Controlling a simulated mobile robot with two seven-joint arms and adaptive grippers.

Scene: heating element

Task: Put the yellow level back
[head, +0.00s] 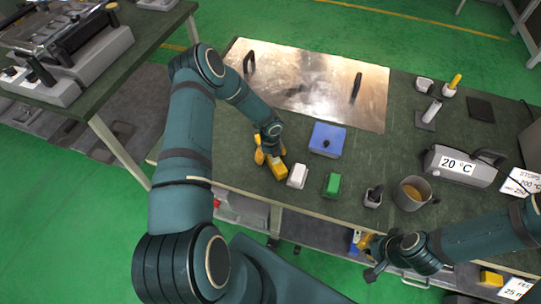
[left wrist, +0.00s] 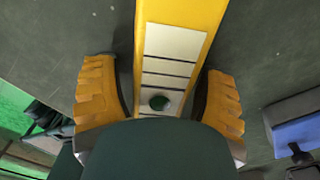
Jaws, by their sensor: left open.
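The yellow level (head: 279,171) lies on the dark green table near its front edge, left of a white block. In the left wrist view the level (left wrist: 183,15) shows a pale face with dark lines and a dark green round spot. My left gripper (head: 268,156) is at the level. In the left wrist view its two yellow fingers (left wrist: 160,100) stand open on either side of the level, with gaps beside it. The level's near end is hidden by the gripper body. My right gripper (head: 366,257) is low by the table's front edge; its fingers are too unclear to read.
A white block (head: 297,176), a green block (head: 332,185) and a blue box (head: 327,139) stand right of the level. A shiny metal plate (head: 310,90) lies behind. A mug (head: 411,193) and a heater reading 20 °C (head: 460,166) stand farther right.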

